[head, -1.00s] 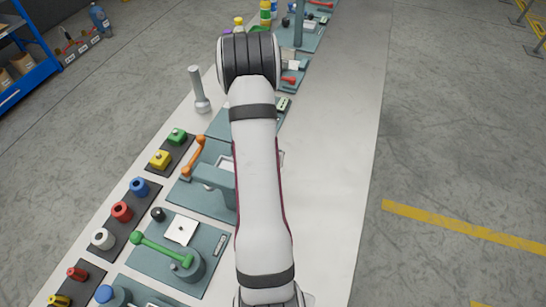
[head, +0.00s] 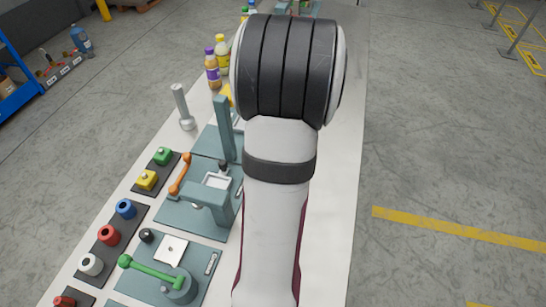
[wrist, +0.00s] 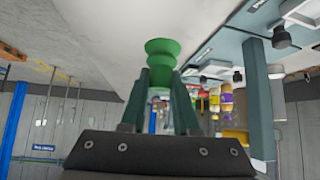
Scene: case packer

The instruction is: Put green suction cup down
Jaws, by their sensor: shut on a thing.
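A green suction cup (wrist: 162,53) with a flared, ribbed shape shows in the wrist view. My gripper (wrist: 159,82) is shut on it, with one teal finger on each side of its narrower part. The wide end of the cup stands out past the fingertips, with a pale surface behind it. Whether the cup touches that surface cannot be told. In the head view my arm hides both my gripper and the cup.
Teal fixtures (head: 207,200) and bottles (head: 212,68) stand close by. The bench's right strip is clear.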

